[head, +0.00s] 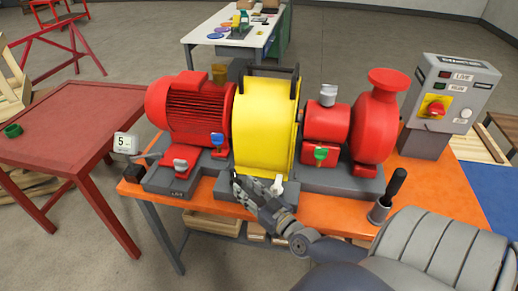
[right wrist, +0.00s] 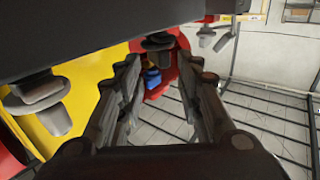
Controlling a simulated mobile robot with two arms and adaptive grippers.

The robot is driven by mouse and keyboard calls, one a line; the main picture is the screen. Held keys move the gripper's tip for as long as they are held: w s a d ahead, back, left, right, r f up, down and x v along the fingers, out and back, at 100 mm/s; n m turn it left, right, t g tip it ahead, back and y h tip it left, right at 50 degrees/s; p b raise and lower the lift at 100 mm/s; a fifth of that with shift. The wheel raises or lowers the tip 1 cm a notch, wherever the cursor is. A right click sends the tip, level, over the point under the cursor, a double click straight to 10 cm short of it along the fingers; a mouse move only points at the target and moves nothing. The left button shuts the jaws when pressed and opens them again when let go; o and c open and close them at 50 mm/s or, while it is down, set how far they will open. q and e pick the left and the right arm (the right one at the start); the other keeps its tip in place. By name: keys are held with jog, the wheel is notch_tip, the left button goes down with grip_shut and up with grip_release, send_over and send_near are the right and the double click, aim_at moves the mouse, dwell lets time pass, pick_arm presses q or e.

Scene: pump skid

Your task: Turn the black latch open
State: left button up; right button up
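The yellow guard (head: 262,120) stands upright in the middle of the pump skid. My right gripper (head: 241,183) is low in front of it, its fingers pointing left along its lower front edge. In the right wrist view the fingers (right wrist: 158,68) are spread apart with nothing held between them. A dark latch (right wrist: 157,42) shows just beyond and between the fingertips; I cannot tell whether it touches them. A second latch with a grey tab (right wrist: 42,92) is nearer, left of the fingers; its pale tab (head: 278,186) shows in the head view. My left gripper is not in view.
The red motor (head: 190,108) with a blue lever (head: 217,139) is left of the guard.

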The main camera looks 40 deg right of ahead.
jog(key=shift+s, duration=3)
